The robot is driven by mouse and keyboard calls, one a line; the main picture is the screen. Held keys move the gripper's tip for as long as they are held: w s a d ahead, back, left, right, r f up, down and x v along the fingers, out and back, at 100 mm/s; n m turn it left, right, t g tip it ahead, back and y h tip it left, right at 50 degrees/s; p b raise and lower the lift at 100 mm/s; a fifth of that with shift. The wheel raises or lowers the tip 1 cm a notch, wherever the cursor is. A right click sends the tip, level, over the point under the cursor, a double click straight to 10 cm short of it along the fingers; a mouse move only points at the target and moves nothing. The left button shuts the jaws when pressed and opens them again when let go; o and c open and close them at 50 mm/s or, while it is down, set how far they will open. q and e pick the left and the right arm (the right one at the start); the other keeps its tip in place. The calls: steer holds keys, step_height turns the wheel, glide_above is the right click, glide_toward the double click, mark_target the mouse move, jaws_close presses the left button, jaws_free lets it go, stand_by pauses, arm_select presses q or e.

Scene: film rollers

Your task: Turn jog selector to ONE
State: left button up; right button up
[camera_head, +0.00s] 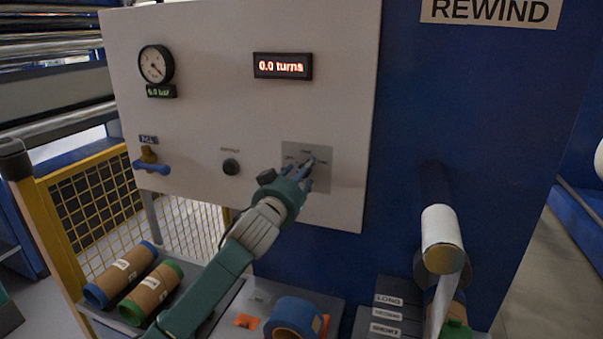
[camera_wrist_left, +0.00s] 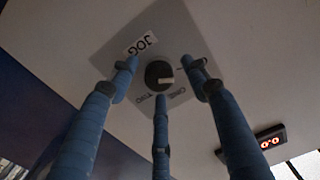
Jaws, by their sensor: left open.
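The jog selector is a round black knob (camera_wrist_left: 160,74) with a pale pointer mark, on a grey plate (camera_wrist_left: 178,22) that bears a white JOG label (camera_wrist_left: 140,43). My right gripper is not in view.
The white panel (camera_head: 220,100) also carries a gauge (camera_head: 155,64), a 0.0 turns display (camera_head: 283,66), a black knob (camera_head: 231,166) and a blue-handled valve (camera_head: 152,167). Below are cardboard cores (camera_head: 152,288) and a blue roll (camera_head: 293,317). A white roller (camera_head: 440,227) sticks out at right.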

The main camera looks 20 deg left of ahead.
arm_select(q)
steer(key=shift+c, duration=0.7)
steer(key=c, duration=1)
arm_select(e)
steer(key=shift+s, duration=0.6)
arm_select(q)
steer(key=shift+r+m, duration=0.15)
steer(key=shift+m, duration=0.15)
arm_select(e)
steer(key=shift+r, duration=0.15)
arm_select(q)
steer(key=shift+d+m+p, duration=0.15)
steer(key=shift+m+p, duration=2.45)
steer(key=shift+m, duration=3)
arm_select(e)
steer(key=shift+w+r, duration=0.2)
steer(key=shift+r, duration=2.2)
